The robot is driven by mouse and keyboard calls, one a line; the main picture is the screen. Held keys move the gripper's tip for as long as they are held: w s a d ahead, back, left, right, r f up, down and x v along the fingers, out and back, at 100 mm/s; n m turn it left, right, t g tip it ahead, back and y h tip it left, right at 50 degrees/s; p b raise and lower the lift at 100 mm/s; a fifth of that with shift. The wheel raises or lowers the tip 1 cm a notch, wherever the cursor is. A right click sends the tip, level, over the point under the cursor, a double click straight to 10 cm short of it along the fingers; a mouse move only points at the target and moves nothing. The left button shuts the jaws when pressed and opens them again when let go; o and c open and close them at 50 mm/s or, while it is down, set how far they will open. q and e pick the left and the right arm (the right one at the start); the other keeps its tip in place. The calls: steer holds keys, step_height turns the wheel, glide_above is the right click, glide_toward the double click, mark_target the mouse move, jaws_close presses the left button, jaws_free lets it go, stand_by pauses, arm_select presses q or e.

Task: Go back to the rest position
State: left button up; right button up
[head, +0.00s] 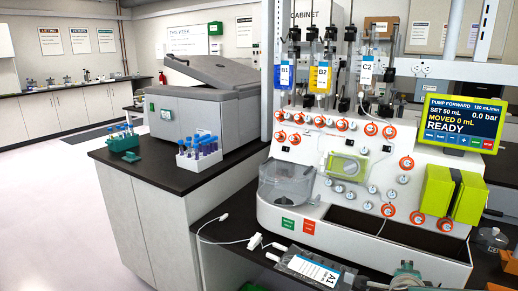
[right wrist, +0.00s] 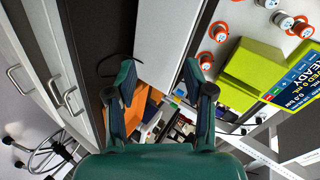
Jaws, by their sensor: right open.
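My right gripper (right wrist: 160,80) shows in the right wrist view with its two dark green fingers spread apart. Nothing is held between the fingers. Beyond and between them are a light panel, an orange item and several small items on a lower level. In the head view a teal and grey part shows at the bottom edge, right of centre; I cannot tell whether it is part of my arm.
The cell processor (head: 300,214) stands on the dark bench, with hanging bags above and its screen (head: 460,124) at right. A labelled bag A1 (head: 316,268) with tubing lies in front. A white tube rack (head: 198,160) and a grey centrifuge (head: 178,116) stand left. The floor at left is clear.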

steer(key=s+a+f+n+g+y+p, duration=0.1)
steer(key=s+a+f+n+y, duration=0.15)
steer(key=f, duration=0.45)
steer(key=s+a+f+n+g+y+p, duration=0.1)
steer(key=s+a+f+n+p, duration=0.2)
steer(key=f, duration=0.4)
steer(key=s+a+f+n+g+y, duration=0.1)
steer(key=s+a+f+n+g, duration=0.2)
steer(key=f, duration=0.4)
steer(key=s+a+f+n+g+y, duration=0.2)
steer(key=s+a+f+n+y, duration=0.1)
steer(key=s+a+n, duration=0.2)
steer(key=s+a+f+n+g+y, duration=0.2)
steer(key=s+a+n, duration=0.4)
steer(key=s+a, duration=0.3)
steer(key=s+f+y+p, duration=0.1)
steer(key=s+f, duration=0.1)
steer(key=s, duration=0.2)
steer(key=shift+s+a, duration=0.3)
steer(key=shift+a, duration=0.05)
steer(key=shift+c, duration=0.2)
